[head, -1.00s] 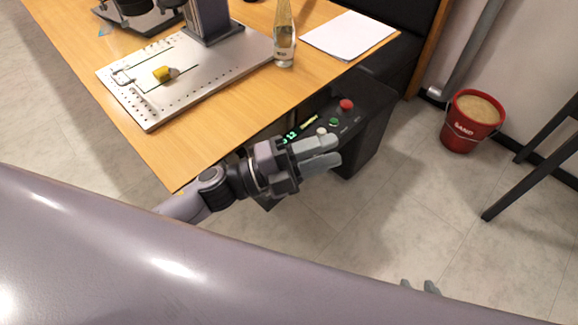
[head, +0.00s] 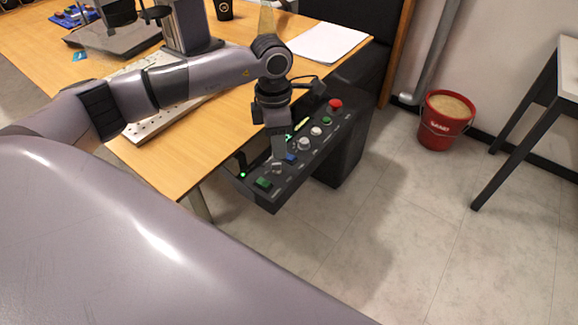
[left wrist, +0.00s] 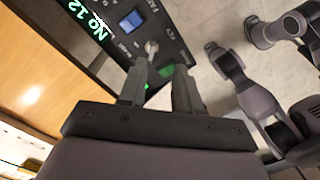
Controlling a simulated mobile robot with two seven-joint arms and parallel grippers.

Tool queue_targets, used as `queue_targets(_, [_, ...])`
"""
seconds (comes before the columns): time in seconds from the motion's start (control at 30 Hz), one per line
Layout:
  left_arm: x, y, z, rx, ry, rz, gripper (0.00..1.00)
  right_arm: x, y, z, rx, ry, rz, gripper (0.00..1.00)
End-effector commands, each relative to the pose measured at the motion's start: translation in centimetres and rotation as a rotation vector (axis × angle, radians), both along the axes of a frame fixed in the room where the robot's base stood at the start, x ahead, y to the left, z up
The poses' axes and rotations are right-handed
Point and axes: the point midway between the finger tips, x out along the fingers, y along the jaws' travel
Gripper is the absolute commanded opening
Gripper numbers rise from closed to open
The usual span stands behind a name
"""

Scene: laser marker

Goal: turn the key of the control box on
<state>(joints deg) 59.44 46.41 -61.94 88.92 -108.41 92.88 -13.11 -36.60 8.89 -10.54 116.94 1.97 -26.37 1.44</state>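The control box (head: 318,148) is a dark panel under the table's right edge. It carries a red button, several knobs and a small lit display. The silver key (head: 277,168) sits between a blue button and a green switch. It also shows in the left wrist view (left wrist: 151,47), just beyond the left fingertip. My left gripper (head: 279,148) points down over the panel, close to the key. In the left wrist view the fingers of my left gripper (left wrist: 160,70) are apart with nothing between them. I cannot tell whether a finger touches the key. My right gripper is not seen.
The wooden table (head: 190,150) lies left of the box, with a metal plate, a white paper stack (head: 328,42) and a dark cup (head: 223,10) on it. A red sand bucket (head: 445,120) stands by the wall.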

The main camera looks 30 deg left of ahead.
Motion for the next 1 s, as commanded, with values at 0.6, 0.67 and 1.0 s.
queue_targets(0.6, [0.2,1.2,-6.3,0.045,-0.004,0.006,0.33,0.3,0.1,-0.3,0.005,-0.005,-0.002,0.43])
queue_targets(0.67, [0.2,1.2,-6.6,0.044,-0.004,0.007,0.33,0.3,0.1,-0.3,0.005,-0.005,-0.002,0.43])
queue_targets(1.0, [0.2,1.2,-6.8,0.044,-0.006,0.006,0.13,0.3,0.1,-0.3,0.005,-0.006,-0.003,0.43])
